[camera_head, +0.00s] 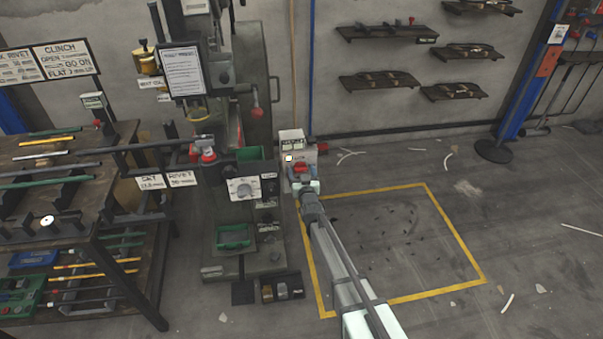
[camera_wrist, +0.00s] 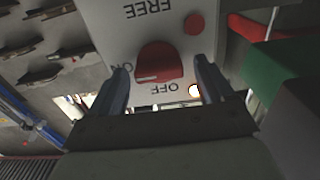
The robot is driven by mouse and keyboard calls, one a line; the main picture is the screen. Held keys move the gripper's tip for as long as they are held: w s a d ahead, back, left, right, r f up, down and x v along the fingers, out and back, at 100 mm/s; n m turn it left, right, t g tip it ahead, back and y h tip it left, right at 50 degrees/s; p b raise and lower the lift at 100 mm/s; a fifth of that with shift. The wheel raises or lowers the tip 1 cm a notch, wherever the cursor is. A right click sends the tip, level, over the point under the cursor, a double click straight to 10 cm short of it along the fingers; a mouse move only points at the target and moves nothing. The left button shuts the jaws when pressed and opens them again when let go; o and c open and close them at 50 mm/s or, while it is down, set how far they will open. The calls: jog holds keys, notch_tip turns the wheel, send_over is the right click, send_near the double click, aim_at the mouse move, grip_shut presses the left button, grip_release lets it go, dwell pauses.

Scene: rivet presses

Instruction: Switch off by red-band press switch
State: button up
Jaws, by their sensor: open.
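The switch box (camera_head: 290,140) is pale and stands beside the press, in front of my gripper. In the wrist view its face (camera_wrist: 115,22) appears upside down, with FREE, ON and OFF lettering and a red dot. A red switch knob (camera_wrist: 158,62) sits on that face between ON and OFF; I cannot tell which way it is set. A small lamp (camera_wrist: 195,90) glows beside OFF. My gripper (camera_wrist: 163,68) is open, one finger on each side of the knob; contact is unclear. My gripper also shows in the head view (camera_head: 303,180), partly hiding the box.
The rivet press (camera_head: 250,75) stands behind, with a red-knobbed lever (camera_head: 257,113). A cluttered bench (camera_head: 50,165) is at left. A yellow-outlined floor area (camera_head: 455,235) is at right, with scattered scraps. In the wrist view a green part (camera_wrist: 283,60) lies close at right.

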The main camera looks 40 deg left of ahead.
jog(key=c, duration=1)
jog(key=shift+c, duration=0.2)
jog(key=shift+n, duration=0.3)
jog(key=n, duration=0.3)
jog(key=shift+s+n, duration=0.1)
jog(key=shift+n, duration=0.2)
jog(key=n, duration=0.4)
jog(key=shift+a+n, duration=0.1)
jog(key=shift+n, duration=0.2)
jog(key=n, duration=0.4)
jog(key=shift+f+n, duration=0.15)
jog(key=shift+n, duration=0.15)
jog(key=shift+s+n, duration=0.1)
jog(key=shift+n, duration=2.1)
